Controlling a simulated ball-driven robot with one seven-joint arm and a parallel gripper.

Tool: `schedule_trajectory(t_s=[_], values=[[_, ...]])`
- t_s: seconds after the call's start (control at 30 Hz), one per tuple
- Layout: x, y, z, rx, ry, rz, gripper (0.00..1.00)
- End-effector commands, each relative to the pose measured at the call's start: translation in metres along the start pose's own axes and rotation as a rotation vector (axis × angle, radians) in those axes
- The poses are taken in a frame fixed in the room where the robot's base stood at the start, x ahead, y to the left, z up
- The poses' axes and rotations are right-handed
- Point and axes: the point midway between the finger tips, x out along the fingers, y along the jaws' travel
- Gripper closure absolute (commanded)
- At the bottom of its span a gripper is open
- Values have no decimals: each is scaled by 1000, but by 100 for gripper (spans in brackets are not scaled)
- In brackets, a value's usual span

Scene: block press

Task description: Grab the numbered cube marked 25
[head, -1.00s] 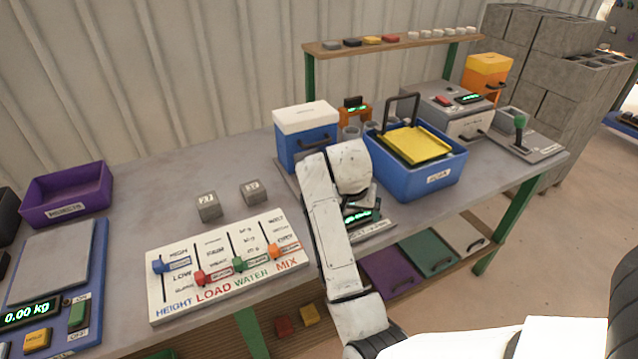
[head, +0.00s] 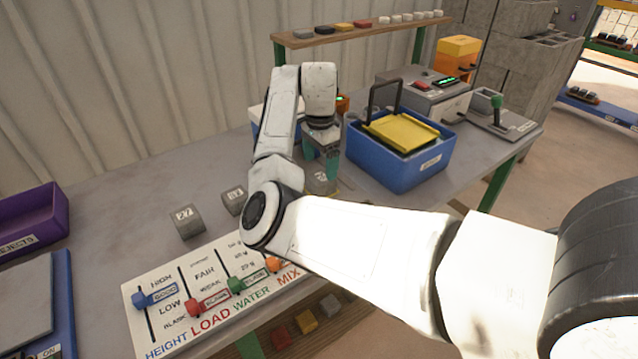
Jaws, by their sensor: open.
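Two grey numbered cubes stand on the bench left of my arm, the left cube (head: 187,221) and the right cube (head: 233,199). The left one's marking looks like 27; the right one's is too small to read surely. A third grey block (head: 320,183) sits just below my gripper (head: 321,167), its marking unreadable. My gripper is open and points down with teal fingers above or around this block; I cannot tell whether they touch it. I cannot make out a clear 25 on any cube.
A white slider board (head: 165,315) lies at the bench front, partly behind my arm. A blue bin (head: 440,170) with a yellow tray stands right of my gripper. A purple rejects bin (head: 35,222) is at far left. Bare bench lies behind the cubes.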

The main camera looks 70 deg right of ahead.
Motion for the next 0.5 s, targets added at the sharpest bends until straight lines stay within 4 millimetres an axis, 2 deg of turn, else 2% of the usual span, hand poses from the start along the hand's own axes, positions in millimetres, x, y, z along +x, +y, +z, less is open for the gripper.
schedule_trajectory(t_s=[0.27, 0.5], values=[[22, 1, -1, 0, 1, 0, 6], [56, 2, -4, -2, 1, 1, 6]])
